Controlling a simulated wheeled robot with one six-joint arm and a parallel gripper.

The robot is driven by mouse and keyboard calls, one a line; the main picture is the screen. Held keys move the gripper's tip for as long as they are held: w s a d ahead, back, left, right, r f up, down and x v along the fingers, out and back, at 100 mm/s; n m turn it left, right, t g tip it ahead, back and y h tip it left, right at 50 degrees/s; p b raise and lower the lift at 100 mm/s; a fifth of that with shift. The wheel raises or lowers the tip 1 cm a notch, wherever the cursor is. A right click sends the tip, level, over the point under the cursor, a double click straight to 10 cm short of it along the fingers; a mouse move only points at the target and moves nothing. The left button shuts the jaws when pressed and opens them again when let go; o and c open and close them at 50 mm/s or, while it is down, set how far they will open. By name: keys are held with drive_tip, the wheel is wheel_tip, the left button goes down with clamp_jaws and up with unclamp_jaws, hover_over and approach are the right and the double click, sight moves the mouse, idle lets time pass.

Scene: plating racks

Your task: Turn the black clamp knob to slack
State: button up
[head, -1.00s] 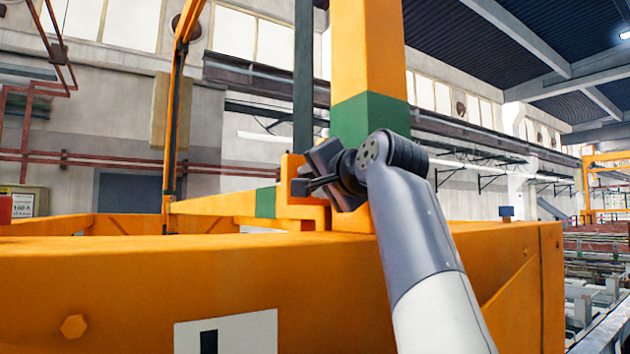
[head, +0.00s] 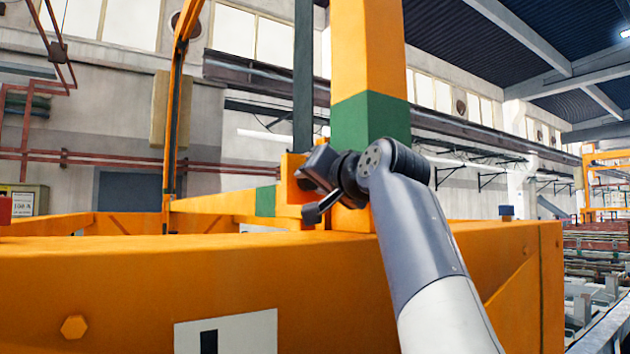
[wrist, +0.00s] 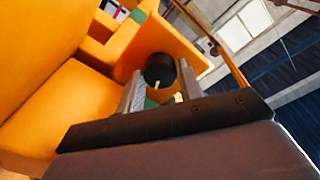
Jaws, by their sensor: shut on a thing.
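The black clamp knob (wrist: 159,69) shows in the wrist view as a dark round cap with a small pale mark on its near edge. It sits against an orange bracket. My gripper (wrist: 161,84) has one finger on each side of the knob and is shut on it. In the head view my gripper (head: 318,178) is rolled at a slant against the orange bracket (head: 292,172) at the foot of the post, and it hides the knob there.
An orange post (head: 368,50) with a green band (head: 372,118) rises just behind my gripper. A wide orange beam (head: 130,280) with a bolt head and a white plate (head: 250,330) runs below. Open space lies above the beam to the left.

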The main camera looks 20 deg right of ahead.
drive_tip(key=o, duration=1)
drive_tip(key=shift+s, duration=0.1)
drive_tip(key=b+v, duration=0.3)
drive_tip(key=v, duration=0.6)
drive_tip(key=shift+s+d+f, duration=0.15)
drive_tip(key=shift+s, duration=0.15)
drive_tip(key=shift+s+d, duration=0.1)
drive_tip(key=shift+s, duration=0.35)
